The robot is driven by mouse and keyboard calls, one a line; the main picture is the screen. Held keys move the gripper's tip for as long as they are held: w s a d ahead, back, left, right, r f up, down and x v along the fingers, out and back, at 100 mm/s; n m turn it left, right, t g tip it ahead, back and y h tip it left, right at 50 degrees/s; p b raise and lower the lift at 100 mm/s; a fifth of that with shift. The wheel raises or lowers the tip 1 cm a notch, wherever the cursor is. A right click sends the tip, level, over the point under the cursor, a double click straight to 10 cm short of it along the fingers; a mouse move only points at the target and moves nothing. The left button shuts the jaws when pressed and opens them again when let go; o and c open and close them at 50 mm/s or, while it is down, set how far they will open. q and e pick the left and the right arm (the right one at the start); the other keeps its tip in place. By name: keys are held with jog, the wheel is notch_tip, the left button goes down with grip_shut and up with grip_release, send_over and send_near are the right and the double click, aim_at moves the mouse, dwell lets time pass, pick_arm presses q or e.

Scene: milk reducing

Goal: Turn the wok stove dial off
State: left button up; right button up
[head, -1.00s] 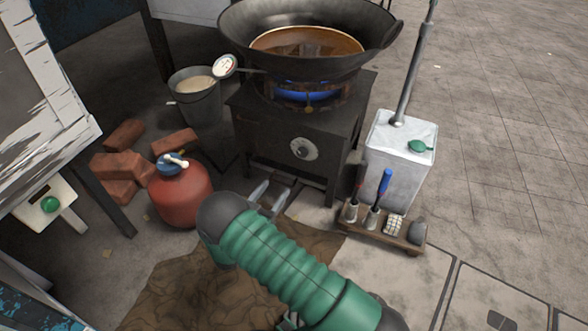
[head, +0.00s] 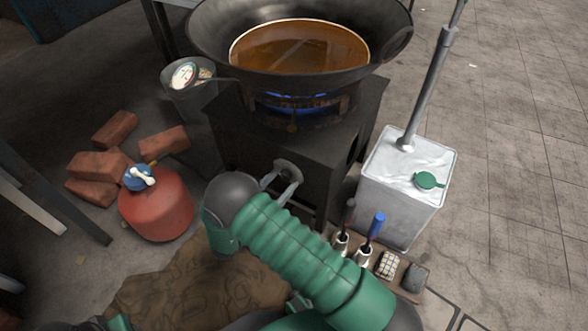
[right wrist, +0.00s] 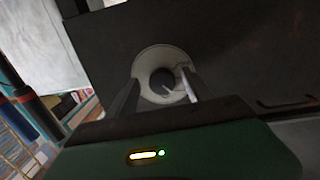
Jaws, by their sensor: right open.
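The wok stove (head: 265,135) is a dark metal box with blue flame burning under a big black wok (head: 215,30). Its round dial (head: 288,167) is on the front face, partly covered by my right gripper (head: 281,184). In the right wrist view the dial (right wrist: 163,76) is a pale disc with a dark centre. My open right gripper (right wrist: 163,86) has one finger on each side of the dial's centre, with the tips close to it. I cannot tell whether they touch it. My left gripper does not clearly show.
A red gas canister (head: 157,205) stands left of my right arm, with bricks (head: 98,165) behind it. A grey metal can (head: 405,190) and a small rack of tools (head: 410,272) stand on the right. A bucket (head: 195,105) is behind the stove's left side.

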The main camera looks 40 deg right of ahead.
jog(key=shift+w+a+r, duration=0.1)
jog(key=shift+a+r, duration=0.1)
jog(key=shift+r, duration=0.15)
jog(key=shift+d+f, duration=0.2)
jog(key=shift+d, duration=0.05)
jog(key=c, duration=0.7)
grip_shut()
jog(key=shift+a+r+m+y+p, duration=0.1)
jog(key=shift+m+y+p, duration=0.05)
jog(key=shift+m+p, duration=1.7)
jog(key=shift+r+m+y+p, duration=0.1)
jog(key=shift+m+y+p, duration=0.05)
jog(key=shift+m+p, duration=1.7)
jog(key=shift+f+m, duration=0.1)
jog(key=shift+m, duration=0.2)
